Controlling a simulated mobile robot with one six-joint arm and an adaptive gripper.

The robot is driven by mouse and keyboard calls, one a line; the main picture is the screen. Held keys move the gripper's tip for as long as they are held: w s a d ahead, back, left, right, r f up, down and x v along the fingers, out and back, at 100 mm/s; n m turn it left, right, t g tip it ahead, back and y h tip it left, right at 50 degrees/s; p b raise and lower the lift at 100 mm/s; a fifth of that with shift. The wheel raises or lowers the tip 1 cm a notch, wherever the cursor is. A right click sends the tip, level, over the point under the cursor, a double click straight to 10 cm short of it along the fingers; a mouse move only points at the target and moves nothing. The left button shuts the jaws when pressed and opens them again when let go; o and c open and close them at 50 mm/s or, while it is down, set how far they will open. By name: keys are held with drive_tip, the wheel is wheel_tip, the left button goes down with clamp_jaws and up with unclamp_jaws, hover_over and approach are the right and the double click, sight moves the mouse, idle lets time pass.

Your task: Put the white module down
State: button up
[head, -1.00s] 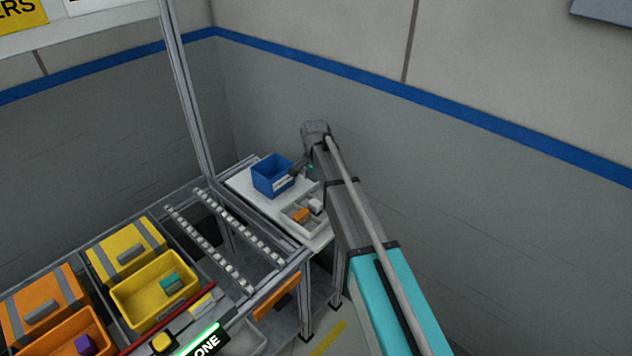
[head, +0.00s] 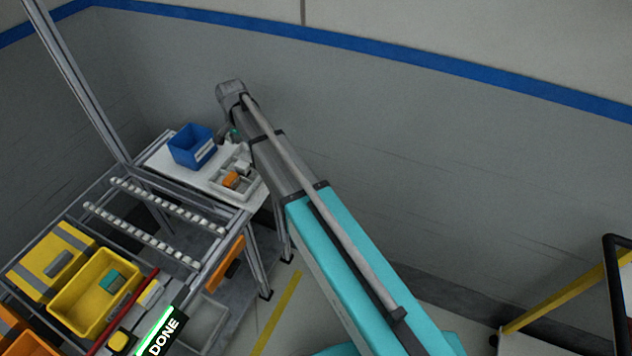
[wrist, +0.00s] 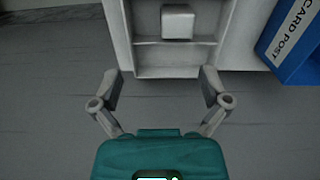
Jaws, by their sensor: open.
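The white module (head: 242,168) is a small white block in a light grey divided tray (head: 253,188) on the white table end. In the wrist view the white module (wrist: 178,22) sits in a compartment of the tray (wrist: 168,71), near the top of the picture. My gripper (wrist: 161,88) is open, with nothing between its fingers. Its fingertips are apart from the module, short of the tray's near edge in the picture. In the head view my arm mostly hides the gripper.
An orange block (head: 231,180) shares the tray. A blue card bin (head: 192,147) stands beside it, and shows at the right of the wrist view (wrist: 297,45). Roller rails (head: 155,222) and a yellow bin (head: 95,292) lie nearer. A wall rises behind the table.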

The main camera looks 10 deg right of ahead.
drive_tip(key=s+d+n, duration=0.7)
drive_tip(key=s+d, duration=1.4)
drive_tip(key=s, duration=0.3)
drive_tip(key=shift+s+d, duration=0.2)
drive_tip(key=shift+s, duration=0.05)
